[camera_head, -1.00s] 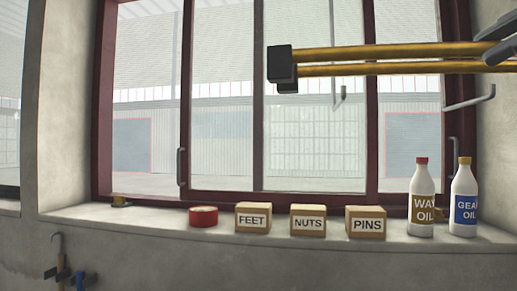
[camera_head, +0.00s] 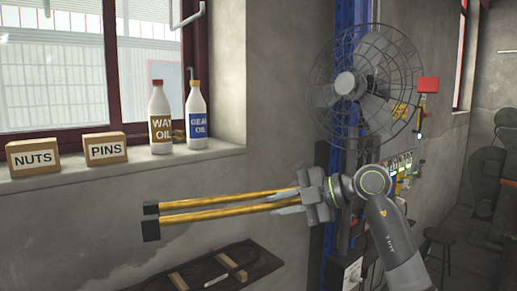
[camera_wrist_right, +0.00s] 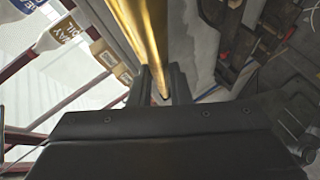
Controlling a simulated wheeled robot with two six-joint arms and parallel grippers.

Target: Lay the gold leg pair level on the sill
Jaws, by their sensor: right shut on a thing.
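The gold leg pair (camera_head: 225,207), two parallel gold legs with black blocks at the left end, is in the head view. My right gripper (camera_head: 302,199) is shut on it at its right end. The pair is held in the air, its black end slightly lower in the picture. The sill (camera_head: 190,160) is the pale ledge under the window, above and left of the pair in the picture. In the right wrist view the gold legs (camera_wrist_right: 142,28) run up from between my fingers (camera_wrist_right: 160,84). My left gripper is not in view.
On the sill stand a NUTS box (camera_head: 33,158), a PINS box (camera_head: 105,149), a WAY OIL bottle (camera_head: 160,118) and a GEAR OIL bottle (camera_head: 196,115). A caged fan (camera_head: 345,84) is at the right. A dark board (camera_head: 225,285) lies low in the picture. Bare sill shows in front of the bottles.

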